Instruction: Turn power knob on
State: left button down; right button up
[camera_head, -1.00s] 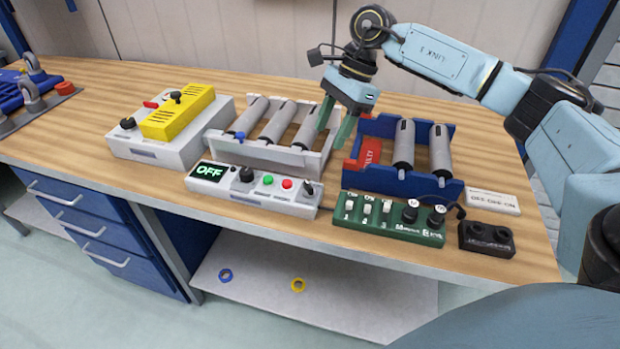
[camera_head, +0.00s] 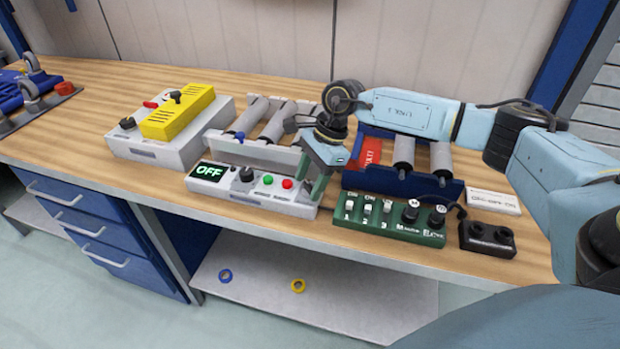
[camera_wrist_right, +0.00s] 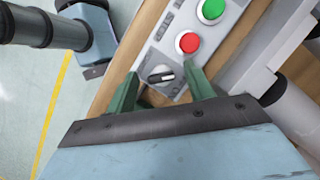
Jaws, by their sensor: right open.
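The white control box (camera_head: 215,183) stands near the table's front edge, with a display reading OFF (camera_head: 208,171). A black knob (camera_head: 246,174), a green button (camera_head: 267,180) and a red button (camera_head: 287,183) are on its top. My right gripper (camera_head: 310,188) is open over the box's right end. In the right wrist view, a black rotary knob with a pale mark (camera_wrist_right: 160,74) lies between the open green fingers of the gripper (camera_wrist_right: 165,88), beside the red button (camera_wrist_right: 187,42). In the head view the gripper mostly hides this knob. My left gripper is out of view.
A green switch panel (camera_head: 345,222) and a black socket block (camera_head: 487,238) lie to the right. A blue roller tray (camera_head: 400,183) and a white roller tray (camera_head: 235,150) stand behind. A grey box with a yellow top (camera_head: 178,112) is at left.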

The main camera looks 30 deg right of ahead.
jog(key=shift+c, duration=0.4)
jog(key=c, duration=0.9)
